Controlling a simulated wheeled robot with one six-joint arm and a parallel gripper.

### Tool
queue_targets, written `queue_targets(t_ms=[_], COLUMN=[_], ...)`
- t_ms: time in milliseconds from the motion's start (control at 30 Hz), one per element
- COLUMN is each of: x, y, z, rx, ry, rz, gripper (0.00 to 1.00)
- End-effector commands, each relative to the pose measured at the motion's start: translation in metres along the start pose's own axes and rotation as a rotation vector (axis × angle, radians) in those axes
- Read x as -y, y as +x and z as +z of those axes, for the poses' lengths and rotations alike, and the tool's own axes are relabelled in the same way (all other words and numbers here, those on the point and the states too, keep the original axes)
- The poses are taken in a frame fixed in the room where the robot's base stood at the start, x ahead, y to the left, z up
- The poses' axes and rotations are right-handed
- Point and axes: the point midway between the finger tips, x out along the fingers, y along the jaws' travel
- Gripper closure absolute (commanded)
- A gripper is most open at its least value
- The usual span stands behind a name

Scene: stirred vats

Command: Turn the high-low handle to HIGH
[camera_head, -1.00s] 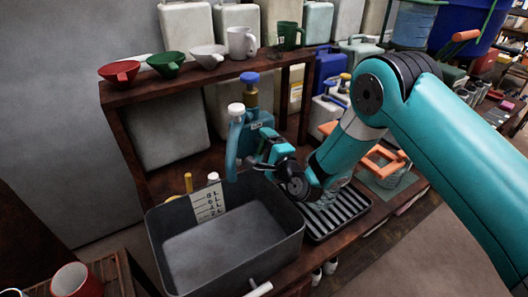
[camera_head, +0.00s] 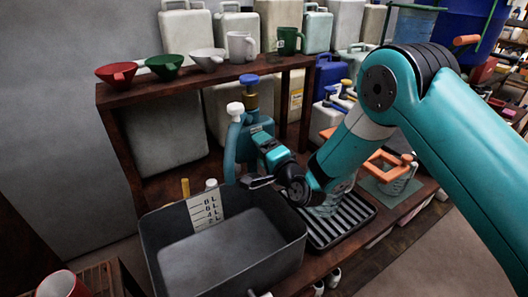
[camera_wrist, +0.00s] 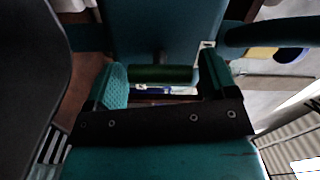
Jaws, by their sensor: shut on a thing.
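A teal dispenser (camera_head: 262,124) with a blue cap, a curved blue-grey spout and a white knob stands behind the grey basin. In the wrist view, a dark green bar (camera_wrist: 160,74), which looks like the high-low handle, lies crosswise between the two fingers of my gripper (camera_wrist: 160,82). The fingers are shut on it, one at each end. The teal body (camera_wrist: 165,25) fills the view beyond. I cannot read any HIGH or LOW marking, so the handle's setting cannot be told.
The grey basin (camera_head: 157,268) holds a white litre scale (camera_head: 204,211) at its back wall. A ribbed drain tray (camera_head: 345,222) lies to its right. A wooden shelf (camera_head: 200,84) with funnels and mugs stands behind.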

Motion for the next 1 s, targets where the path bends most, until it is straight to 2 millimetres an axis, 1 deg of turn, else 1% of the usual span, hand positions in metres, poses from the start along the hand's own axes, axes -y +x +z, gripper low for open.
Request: queue_targets(t_ms=[267, 300, 367, 400, 667, 767, 867, 1000], x=[0.0, -0.001, -0.001, -0.001, -0.001, -0.003, -0.006, -0.009], y=[0.0, 0.0, 0.0, 0.0, -0.001, -0.004, -0.013, -0.033], z=[0.0, 0.0, 0.0, 0.0, 0.0, 0.0, 0.001, 0.001], rx=[0.0, 0.0, 0.001, 0.001, 0.0, 0.0, 0.001, -0.002], ry=[-0.004, -0.004, -0.003, -0.003, -0.002, 0.0, 0.001, 0.001], rz=[0.001, 0.002, 0.002, 0.001, 0.001, 0.002, 0.002, 0.002], gripper=[0.45, 0.19, 0.06, 0.01, 0.01, 0.01, 0.01, 0.01])
